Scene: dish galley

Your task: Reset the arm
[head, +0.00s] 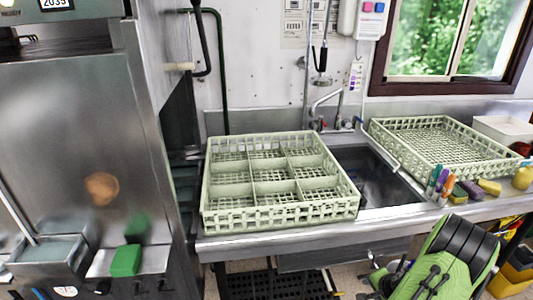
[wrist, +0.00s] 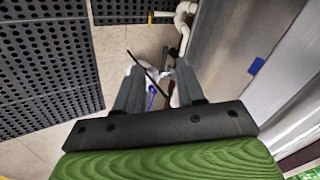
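My gripper (wrist: 160,72) shows in the wrist view with its two dark fingers apart and nothing held between them. It points down past the counter toward the floor. In the head view my green and black arm is at the lower right, in front of the counter's front edge. The gripper's fingers cannot be made out clearly there.
A pale green divided rack (head: 280,222) stands empty on the steel counter (head: 225,246), left of the sink (head: 375,178). Another rack (head: 382,133) is at the right, near markers and sponges. Black perforated mats (wrist: 45,55) lie on the floor.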

